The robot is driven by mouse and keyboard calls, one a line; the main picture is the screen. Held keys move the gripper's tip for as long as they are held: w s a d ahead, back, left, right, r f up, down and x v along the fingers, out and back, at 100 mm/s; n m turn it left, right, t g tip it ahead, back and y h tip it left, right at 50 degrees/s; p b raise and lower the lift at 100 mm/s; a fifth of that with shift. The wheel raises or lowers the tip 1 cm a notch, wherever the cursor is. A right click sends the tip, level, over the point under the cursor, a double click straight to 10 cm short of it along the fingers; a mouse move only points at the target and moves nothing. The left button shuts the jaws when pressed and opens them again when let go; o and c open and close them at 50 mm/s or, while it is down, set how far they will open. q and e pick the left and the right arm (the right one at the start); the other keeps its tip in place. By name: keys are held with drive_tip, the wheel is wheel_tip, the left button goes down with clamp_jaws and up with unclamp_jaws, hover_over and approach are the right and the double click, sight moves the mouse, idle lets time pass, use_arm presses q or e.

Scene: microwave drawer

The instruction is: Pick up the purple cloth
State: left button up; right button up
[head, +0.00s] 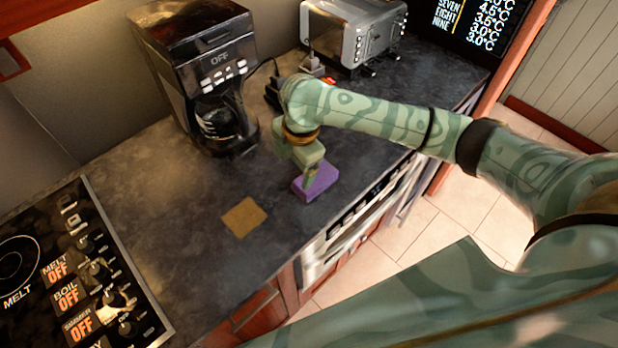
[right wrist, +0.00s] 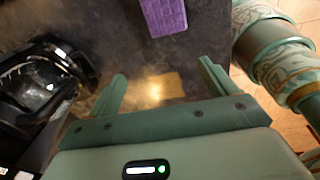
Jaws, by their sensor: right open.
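The purple cloth (head: 317,184) is a small block-like shape on the dark counter, near its front edge. It also shows at the top of the right wrist view (right wrist: 164,16), with a grid texture. My right gripper (head: 306,168) points down just above and behind the cloth in the head view, and hides part of it. In the right wrist view its two fingers (right wrist: 161,82) are apart with nothing between them, and the cloth lies beyond the fingertips. I cannot tell if a finger touches it. My left gripper is not in view.
A tan square (head: 243,217) lies flat left of the cloth. A black coffee maker (head: 205,75) stands behind, and a silver toaster (head: 353,33) at the back right. A stove panel (head: 85,270) is at left. Bare counter lies between stove and tan square.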

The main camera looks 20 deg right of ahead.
drive_tip(key=w+d+r+g+h, duration=0.1)
drive_tip(key=w+d+r, duration=0.1)
drive_tip(key=d+r, duration=0.4)
drive_tip(key=shift+n+g, duration=0.3)
drive_tip(key=shift+n, duration=0.1)
drive_tip(key=f+b, duration=0.1)
drive_tip(key=f, duration=0.2)
drive_tip(key=f+b, duration=0.1)
drive_tip(key=f, duration=0.3)
drive_tip(key=f+b, duration=0.1)
drive_tip(key=f, duration=0.2)
drive_tip(key=shift+w+d+f, duration=0.2)
drive_tip(key=shift+d+f, duration=0.05)
drive_tip(key=f, duration=0.2)
drive_tip(key=f+b, duration=0.2)
drive_tip(key=f, duration=0.1)
drive_tip(key=shift+s+f, duration=0.35)
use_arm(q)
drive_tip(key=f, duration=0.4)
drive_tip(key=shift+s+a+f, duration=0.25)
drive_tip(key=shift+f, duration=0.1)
use_arm(e)
drive_tip(key=shift+r, duration=0.1)
drive_tip(key=c, duration=1.1)
